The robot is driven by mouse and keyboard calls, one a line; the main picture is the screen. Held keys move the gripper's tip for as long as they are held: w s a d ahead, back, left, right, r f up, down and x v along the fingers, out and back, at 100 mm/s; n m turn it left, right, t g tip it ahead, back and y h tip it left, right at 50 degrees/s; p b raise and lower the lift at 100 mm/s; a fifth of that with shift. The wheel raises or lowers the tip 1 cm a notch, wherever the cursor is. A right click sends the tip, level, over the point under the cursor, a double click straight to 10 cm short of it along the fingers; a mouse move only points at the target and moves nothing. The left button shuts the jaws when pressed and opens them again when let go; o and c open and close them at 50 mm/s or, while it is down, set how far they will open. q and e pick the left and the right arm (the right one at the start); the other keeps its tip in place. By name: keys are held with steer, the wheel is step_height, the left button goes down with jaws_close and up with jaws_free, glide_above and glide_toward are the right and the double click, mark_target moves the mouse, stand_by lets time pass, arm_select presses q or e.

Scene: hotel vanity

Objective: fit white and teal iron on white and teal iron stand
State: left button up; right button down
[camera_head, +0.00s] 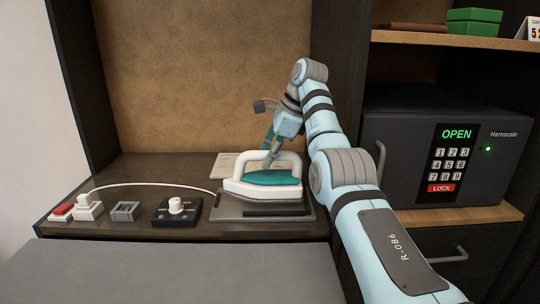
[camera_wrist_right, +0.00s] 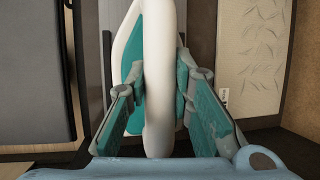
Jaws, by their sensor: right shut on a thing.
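The white and teal iron (camera_head: 272,178) is at the middle of the counter in the head view, roughly level. My right gripper (camera_head: 269,160) comes down from above and is shut on its white handle. In the right wrist view, the iron's handle (camera_wrist_right: 157,40) runs between the two fingers of the right gripper (camera_wrist_right: 161,85), with the teal body behind. A grey stand base (camera_head: 232,212) with a dark slot lies directly under the iron. I cannot tell whether the iron touches it. The iron hides much of the base. My left gripper is not in view.
A black dial box (camera_head: 163,219), a small grey square frame (camera_head: 125,211) and a red-and-white switch block (camera_head: 64,212) stand to the left. A white cord (camera_head: 150,184) arcs behind them. A pale patterned sheet (camera_head: 228,163) lies behind the iron. A safe (camera_head: 405,140) stands right.

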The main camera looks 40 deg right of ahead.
mark_target(269, 179)
stand_by(0.7)
steer(key=shift+f+b, duration=0.4)
steer(key=shift+f, duration=0.35)
steer(key=shift+f, duration=0.75)
stand_by(0.6)
steer(key=c, duration=1.3)
jaws_free()
steer(key=shift+c, duration=0.2)
steer(key=shift+s, duration=0.1)
